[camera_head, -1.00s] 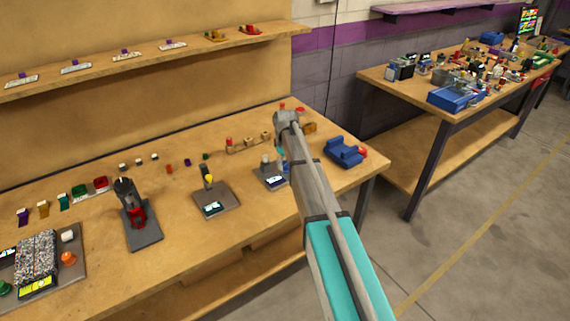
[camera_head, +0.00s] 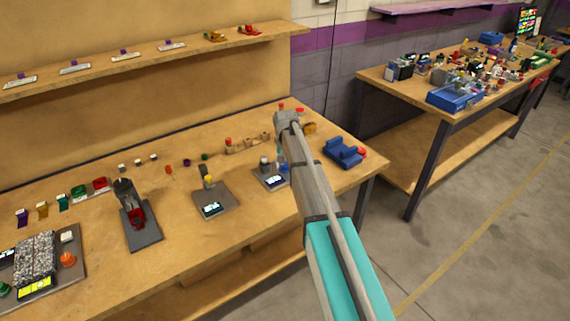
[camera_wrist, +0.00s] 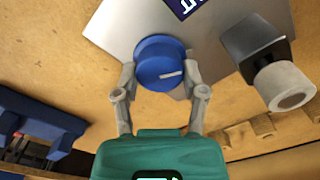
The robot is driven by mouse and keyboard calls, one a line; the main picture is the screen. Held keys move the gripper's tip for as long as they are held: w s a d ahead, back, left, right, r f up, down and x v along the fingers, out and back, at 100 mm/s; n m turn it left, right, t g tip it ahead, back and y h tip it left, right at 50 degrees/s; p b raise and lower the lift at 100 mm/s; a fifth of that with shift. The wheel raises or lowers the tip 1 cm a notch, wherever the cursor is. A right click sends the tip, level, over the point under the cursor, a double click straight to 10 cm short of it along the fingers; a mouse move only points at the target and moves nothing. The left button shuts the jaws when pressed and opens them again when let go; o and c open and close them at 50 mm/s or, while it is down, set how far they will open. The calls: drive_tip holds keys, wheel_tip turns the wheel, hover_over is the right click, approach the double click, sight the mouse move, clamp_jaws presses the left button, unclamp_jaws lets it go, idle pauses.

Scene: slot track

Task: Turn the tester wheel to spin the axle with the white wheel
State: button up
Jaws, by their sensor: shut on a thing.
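The blue tester wheel (camera_wrist: 160,62), a round knob with a white line on its face, sits on a grey plate (camera_wrist: 125,25) in the wrist view. My gripper (camera_wrist: 161,74) has one finger on each side of the blue wheel and is shut on it. A pale wheel (camera_wrist: 288,88) with a round hole stands out from a dark and grey mount at the right on the same plate. In the head view, the tester plate (camera_head: 262,181) is at the right part of the bench, and my arm covers much of the gripper there.
A blue chair-like object (camera_head: 343,152) stands right of my arm near the bench end. Another plate (camera_head: 215,203) with a yellow part is to the left. Wooden blocks (camera_wrist: 255,132) lie close behind the plate. The bench front between devices is bare.

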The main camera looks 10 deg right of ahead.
drive_tip(key=m, duration=0.4)
drive_tip(key=shift+s+m, duration=0.15)
drive_tip(key=shift+m, duration=2.15)
drive_tip(key=o, duration=1.1)
drive_tip(key=shift+o, duration=0.2)
drive_tip(key=shift+n, duration=0.4)
